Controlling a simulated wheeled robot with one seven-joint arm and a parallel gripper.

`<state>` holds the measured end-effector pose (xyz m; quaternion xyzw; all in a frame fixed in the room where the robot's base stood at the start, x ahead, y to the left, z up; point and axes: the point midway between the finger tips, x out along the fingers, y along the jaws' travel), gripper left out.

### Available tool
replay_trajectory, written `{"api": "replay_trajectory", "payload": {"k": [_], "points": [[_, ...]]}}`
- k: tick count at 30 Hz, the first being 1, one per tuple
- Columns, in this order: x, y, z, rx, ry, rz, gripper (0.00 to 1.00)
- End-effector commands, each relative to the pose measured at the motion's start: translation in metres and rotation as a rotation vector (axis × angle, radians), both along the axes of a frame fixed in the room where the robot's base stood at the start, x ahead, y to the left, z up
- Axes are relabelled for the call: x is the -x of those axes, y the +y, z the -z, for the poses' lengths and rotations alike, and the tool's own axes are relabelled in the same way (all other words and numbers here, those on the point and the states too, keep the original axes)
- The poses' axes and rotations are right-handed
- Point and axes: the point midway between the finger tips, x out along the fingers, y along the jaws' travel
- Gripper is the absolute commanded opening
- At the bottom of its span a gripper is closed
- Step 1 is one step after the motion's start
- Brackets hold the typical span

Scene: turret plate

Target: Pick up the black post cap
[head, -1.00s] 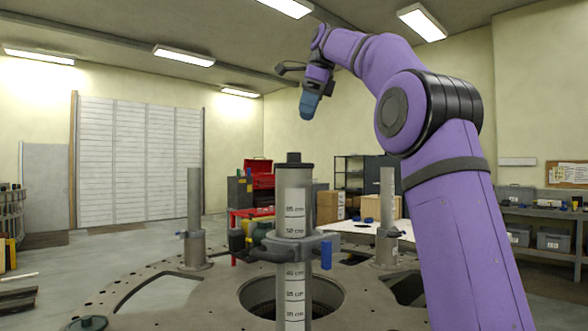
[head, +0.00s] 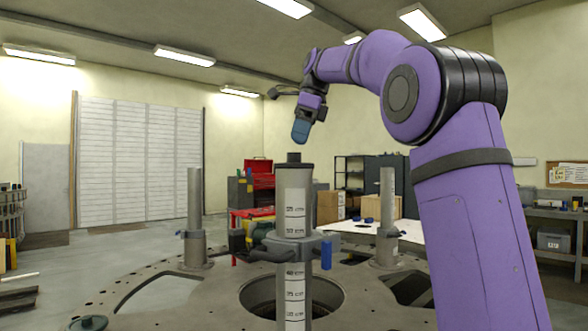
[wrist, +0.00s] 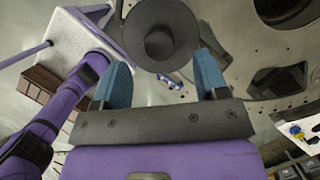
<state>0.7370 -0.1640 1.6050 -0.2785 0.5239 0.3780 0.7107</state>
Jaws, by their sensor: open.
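The black post cap (head: 293,162) sits on top of the grey middle post (head: 294,195), which carries a white height scale. In the wrist view the cap (wrist: 160,18) is a dark round disc with a small knob, just beyond the fingertips and roughly centred between them. My gripper (head: 300,135) is above the cap in the head view, its blue fingers pointing down with a small gap to the knob. The wrist view shows my gripper (wrist: 163,65) open, with nothing between its fingers.
A grey clamp with a blue handle (head: 326,255) rings the middle post. Two other grey posts stand left (head: 195,215) and right (head: 387,215) on the turret plate (head: 150,265). A dark knobbed disc (head: 88,323) lies at the plate's front left. The plate has large openings.

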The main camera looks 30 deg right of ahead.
Motion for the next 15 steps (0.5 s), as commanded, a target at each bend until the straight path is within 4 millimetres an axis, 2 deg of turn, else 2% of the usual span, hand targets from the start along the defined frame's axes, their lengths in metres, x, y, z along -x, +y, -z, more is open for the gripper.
{"api": "replay_trajectory", "payload": {"k": [7, 15], "points": [[-0.004, 0.008, 0.03, 0.0, 0.002, -0.002, 0.67], [-0.005, 0.009, 0.035, 0.0, 0.0, -0.001, 0.67]]}}
